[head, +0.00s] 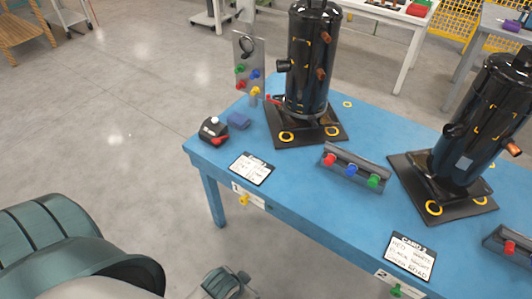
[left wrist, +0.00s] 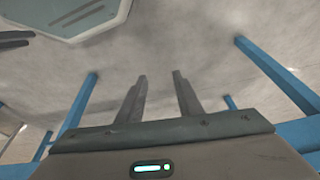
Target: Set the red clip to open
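Red clips show at several places in the head view, and I cannot tell which one the task means. One red clip (head: 329,159) sits on the grey rail (head: 345,181) with a blue and a green one. Another red clip (head: 240,85) is on the upright grey panel (head: 246,48), and a red piece (head: 272,99) is at the left compressor's base. Whether each is open or closed is too small to tell. My left gripper (left wrist: 160,82) is open and empty in the left wrist view, over the floor, apart from all clips.
The blue table (head: 300,208) carries two black compressors (head: 308,60) (head: 484,118) on dark plates, a black box (head: 212,131) and white cards (head: 251,168) (head: 410,256). Blue table legs (left wrist: 73,110) (left wrist: 275,75) stand around my left gripper's view.

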